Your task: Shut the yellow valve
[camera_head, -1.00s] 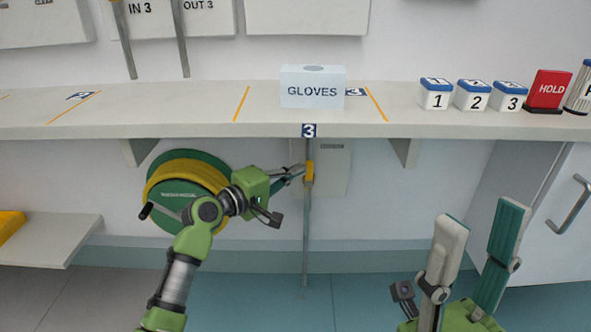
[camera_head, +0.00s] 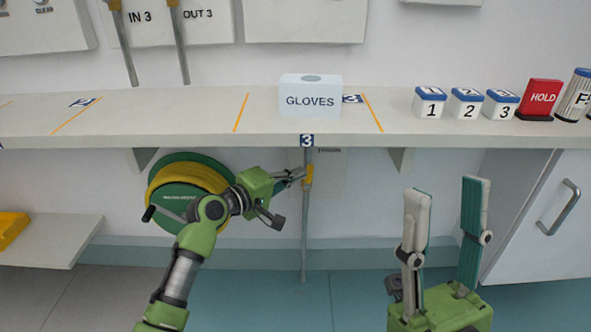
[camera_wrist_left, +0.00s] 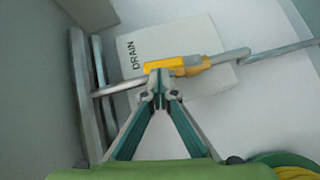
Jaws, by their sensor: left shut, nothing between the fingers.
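The yellow valve (camera_head: 308,175) sits on a thin grey vertical pipe below the counter, under the number 3 tag. In the left wrist view its yellow lever and body (camera_wrist_left: 197,64) show; the lever lies roughly along the pipe. My left gripper (camera_head: 302,173) is at the valve, coming from the left. In the left wrist view its fingertips (camera_wrist_left: 163,85) are together at the lever, with nothing gripped; I cannot tell if they touch it. My right gripper (camera_head: 446,188) is open and empty, pointing up at the lower right, away from the valve.
A green reel with yellow hose (camera_head: 185,195) hangs left of the valve. A DRAIN plate (camera_wrist_left: 172,45) is behind the pipe. The counter (camera_head: 200,122) overhangs the valve, with a GLOVES box (camera_head: 310,98) on it. A white cabinet (camera_head: 540,215) stands at the right.

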